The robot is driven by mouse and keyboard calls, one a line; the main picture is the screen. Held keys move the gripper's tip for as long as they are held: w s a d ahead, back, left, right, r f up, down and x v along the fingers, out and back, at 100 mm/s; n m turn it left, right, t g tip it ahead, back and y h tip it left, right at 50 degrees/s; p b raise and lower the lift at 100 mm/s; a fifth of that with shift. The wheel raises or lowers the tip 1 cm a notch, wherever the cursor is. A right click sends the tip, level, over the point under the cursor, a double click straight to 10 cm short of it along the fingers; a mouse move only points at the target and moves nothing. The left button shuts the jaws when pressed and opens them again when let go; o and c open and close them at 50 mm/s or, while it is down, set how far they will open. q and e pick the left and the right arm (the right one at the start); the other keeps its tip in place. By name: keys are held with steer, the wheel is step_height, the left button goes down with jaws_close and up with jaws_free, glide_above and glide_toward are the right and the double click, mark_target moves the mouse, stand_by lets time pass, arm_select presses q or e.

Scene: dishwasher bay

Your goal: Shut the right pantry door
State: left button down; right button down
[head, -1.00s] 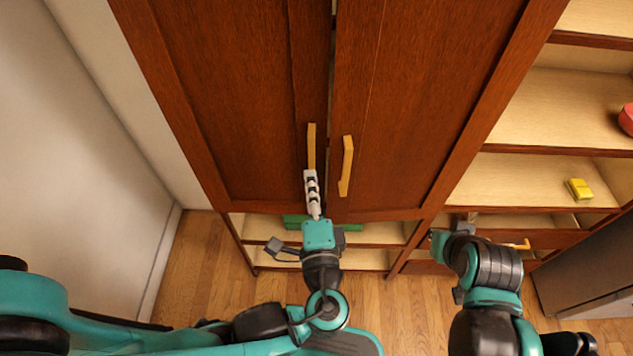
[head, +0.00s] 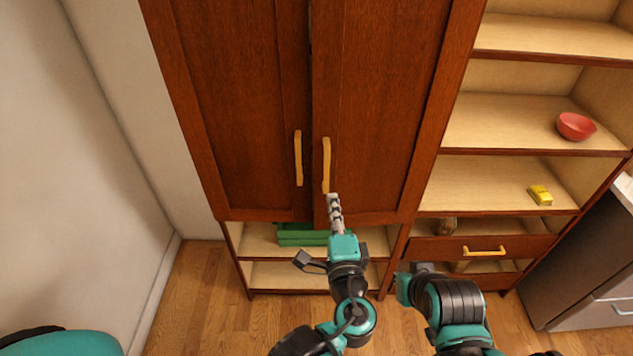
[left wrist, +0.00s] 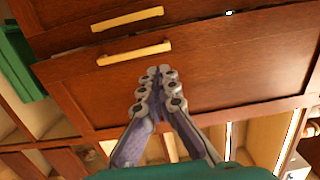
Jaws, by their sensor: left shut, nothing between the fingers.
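The right pantry door (head: 375,110) is dark red-brown wood with a yellow bar handle (head: 326,165). It looks nearly flush with the left pantry door (head: 245,110), its lower inner corner standing slightly proud. A thin dark gap runs between them. My left gripper (head: 333,198) is shut and empty, in front of the right door's lower inner part, just below its handle. In the left wrist view, the closed fingertips (left wrist: 155,73) lie over the same door (left wrist: 220,65), beside its handle (left wrist: 133,53); I cannot tell whether they touch. My right arm shows, but its fingers do not.
Below the doors, an open shelf holds a green crate (head: 302,234). Open shelves to the right hold a red bowl (head: 576,126) and a yellow sponge-like block (head: 540,195). A drawer handle (head: 484,251) is lower right. A wall (head: 110,130) stands left; the wooden floor (head: 200,300) is clear.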

arm_select(q)
steer(key=b, duration=0.4)
glide_toward(320, 145)
steer(key=w, duration=0.2)
steer(key=shift+w+d, duration=0.25)
steer(key=shift+w, duration=0.1)
steer(key=shift+w+r, duration=0.15)
steer(key=shift+w, duration=0.1)
steer(key=w, duration=0.2)
steer(key=w+a, duration=0.1)
steer(key=w, duration=0.1)
steer(key=shift+s+r, duration=0.15)
steer(key=shift+a, duration=0.1)
